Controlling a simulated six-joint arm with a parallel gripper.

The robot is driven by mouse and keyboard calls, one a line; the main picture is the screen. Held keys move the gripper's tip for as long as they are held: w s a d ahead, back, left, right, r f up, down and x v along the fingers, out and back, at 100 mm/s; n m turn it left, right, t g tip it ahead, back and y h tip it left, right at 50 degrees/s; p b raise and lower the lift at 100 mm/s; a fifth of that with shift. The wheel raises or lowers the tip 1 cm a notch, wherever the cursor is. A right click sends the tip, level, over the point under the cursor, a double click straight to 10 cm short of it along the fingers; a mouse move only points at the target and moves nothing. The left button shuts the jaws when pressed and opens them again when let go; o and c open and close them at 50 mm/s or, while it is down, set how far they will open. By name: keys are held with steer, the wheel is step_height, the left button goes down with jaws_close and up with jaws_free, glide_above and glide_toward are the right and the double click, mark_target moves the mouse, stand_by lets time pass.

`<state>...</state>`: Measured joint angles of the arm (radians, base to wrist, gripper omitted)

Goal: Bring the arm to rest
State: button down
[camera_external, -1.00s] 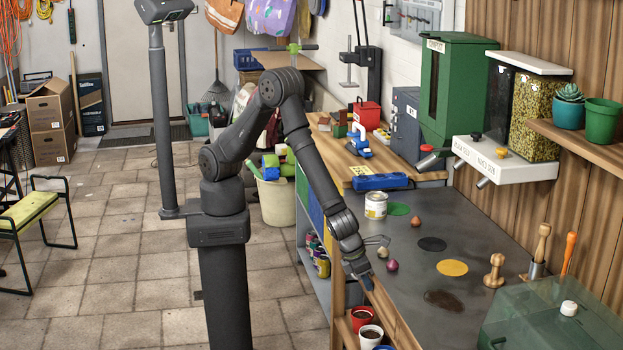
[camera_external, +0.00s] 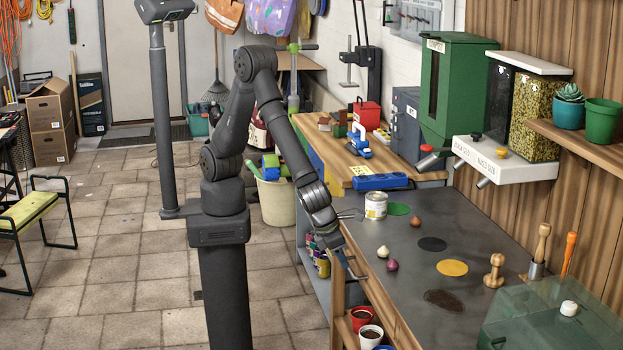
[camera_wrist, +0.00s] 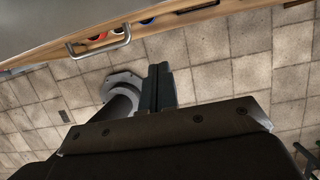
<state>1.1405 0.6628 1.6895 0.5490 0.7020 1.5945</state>
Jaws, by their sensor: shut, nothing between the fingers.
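My gripper (camera_external: 350,268) is at the left edge of the grey worktop (camera_external: 480,235) in the external view, beside the wooden front of the bench. Its fingers are shut and hold nothing. In the wrist view the shut fingers (camera_wrist: 161,88) point over the tiled floor. My arm is bent at the elbow, with the forearm sloping down to the right.
A red pot (camera_external: 361,318) stands below the bench edge. The tiled floor (camera_external: 110,230) to the left is mostly clear.

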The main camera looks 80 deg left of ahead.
steer(key=shift+s+r, duration=0.15)
steer(key=shift+r, duration=0.2)
steer(key=shift+f, duration=0.1)
glide_above(372, 295)
steer(key=s, duration=0.2)
steer(key=shift+d+f, duration=0.1)
steer(key=shift+f, duration=4.45)
